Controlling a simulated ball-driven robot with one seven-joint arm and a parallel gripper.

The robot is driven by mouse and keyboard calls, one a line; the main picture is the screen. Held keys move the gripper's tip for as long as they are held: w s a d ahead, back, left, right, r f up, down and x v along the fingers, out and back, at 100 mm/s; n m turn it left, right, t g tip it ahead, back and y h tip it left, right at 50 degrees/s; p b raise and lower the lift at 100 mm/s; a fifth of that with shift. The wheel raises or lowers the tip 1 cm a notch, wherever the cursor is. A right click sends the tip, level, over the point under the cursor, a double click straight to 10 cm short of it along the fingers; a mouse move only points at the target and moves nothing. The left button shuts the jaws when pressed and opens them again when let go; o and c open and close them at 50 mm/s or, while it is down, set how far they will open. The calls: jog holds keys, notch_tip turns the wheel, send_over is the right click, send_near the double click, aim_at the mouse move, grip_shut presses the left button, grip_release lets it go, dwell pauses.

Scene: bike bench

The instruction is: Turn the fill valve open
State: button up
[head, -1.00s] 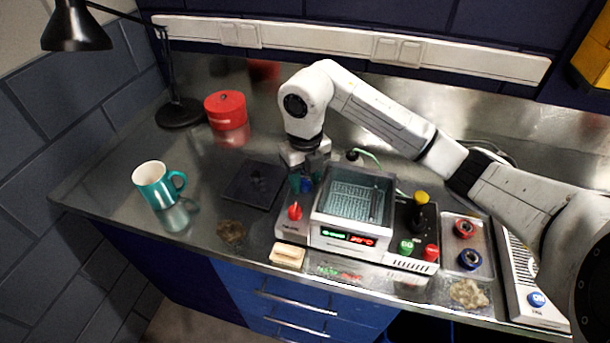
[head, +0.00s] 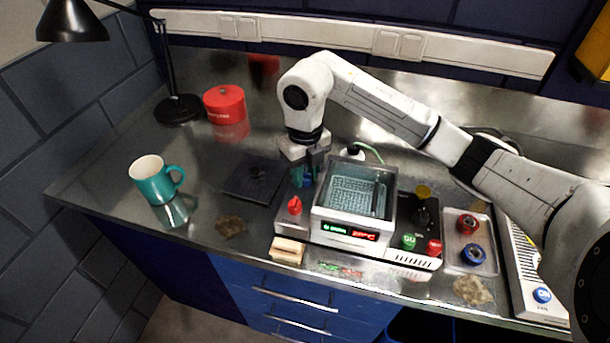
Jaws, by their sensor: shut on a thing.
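My gripper (head: 304,178) points down at the left rear of the cleaning machine (head: 345,230), just left of its basket tank (head: 358,192). Its fingers are shut on a small blue valve handle, which I take for the fill valve (head: 307,182). The fingers hide most of it, so its turn angle cannot be told. A red knob (head: 294,206) stands in front of the gripper on the same side. The machine's front has a lit green and red display (head: 350,232).
Right of the tank are a black lever part (head: 425,212), a green button (head: 408,242) and a red button (head: 433,247). A tray (head: 452,262) holds red and blue rings. A teal mug (head: 155,180), dark mat (head: 240,188) and red tin (head: 225,104) stand left.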

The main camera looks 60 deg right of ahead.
aim_at(305, 173)
jog(key=shift+n+b, duration=0.5)
jog(key=o, duration=0.8)
jog(key=shift+c, duration=0.2)
jog(key=shift+r, duration=0.1)
notch_tip(305, 173, up, 11)
jog(key=b, duration=0.1)
